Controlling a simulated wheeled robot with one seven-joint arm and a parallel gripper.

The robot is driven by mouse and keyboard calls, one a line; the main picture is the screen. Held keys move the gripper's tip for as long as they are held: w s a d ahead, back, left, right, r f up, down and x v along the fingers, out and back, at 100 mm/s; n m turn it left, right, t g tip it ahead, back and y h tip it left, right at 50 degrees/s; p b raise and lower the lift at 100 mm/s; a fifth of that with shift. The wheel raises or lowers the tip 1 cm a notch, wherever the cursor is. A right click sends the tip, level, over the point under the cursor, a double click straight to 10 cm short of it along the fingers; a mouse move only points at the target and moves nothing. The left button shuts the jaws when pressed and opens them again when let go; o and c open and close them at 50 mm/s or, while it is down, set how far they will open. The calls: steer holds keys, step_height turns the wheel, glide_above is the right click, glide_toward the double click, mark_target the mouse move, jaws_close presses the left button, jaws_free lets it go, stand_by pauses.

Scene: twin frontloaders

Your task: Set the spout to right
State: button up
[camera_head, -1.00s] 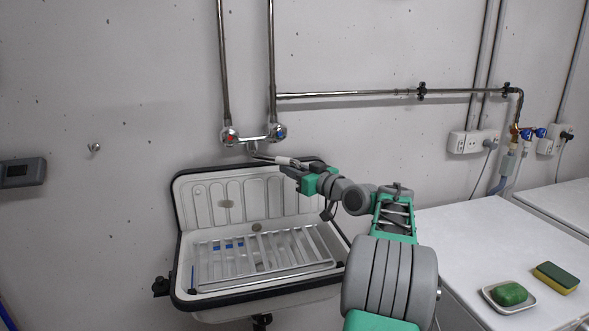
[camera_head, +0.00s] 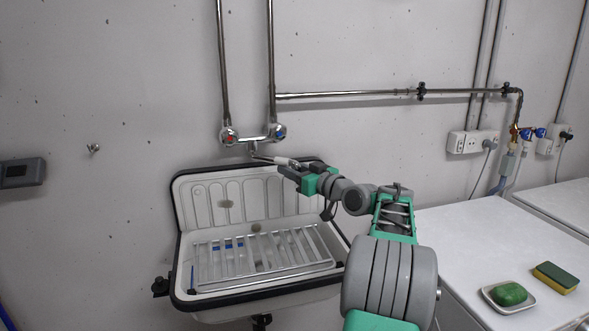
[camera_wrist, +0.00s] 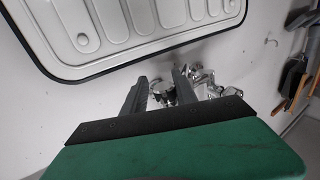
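The chrome wall tap (camera_head: 253,138) has a red-marked knob (camera_head: 229,136) on the left and a blue-marked knob (camera_head: 277,132) on the right. Its thin spout (camera_head: 261,157) hangs below the middle and points right, towards my gripper (camera_head: 279,164). My gripper is just below the blue knob, at the spout's outer end. In the wrist view my gripper (camera_wrist: 161,78) has its two dark fingers apart, and the chrome tap (camera_wrist: 203,82) shows behind and right of them. The spout's tip is hidden by the fingers, and I cannot tell whether they touch it.
A white sink (camera_head: 185,240) with a black rim and a slatted rack (camera_head: 215,272) lies below the tap. A white worktop (camera_head: 470,240) on the right carries green soap (camera_head: 509,293) in a dish and a sponge (camera_head: 556,276). Pipes (camera_head: 350,95) run along the wall.

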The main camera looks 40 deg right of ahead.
steer(key=s+d+b, duration=0.1)
steer(key=s+d, duration=0.3)
steer(key=s, duration=0.2)
steer(key=shift+s+d+f+b, duration=0.15)
steer(key=shift+s+d+b, duration=0.15)
steer(key=shift+s+d, duration=0.1)
stand_by(0.3)
steer(key=shift+f+b, duration=0.1)
steer(key=shift+b, duration=0.2)
steer(key=s, duration=0.8)
steer(key=shift+d+r, duration=0.2)
steer(key=shift+d, duration=0.05)
steer(key=shift+c, duration=0.4)
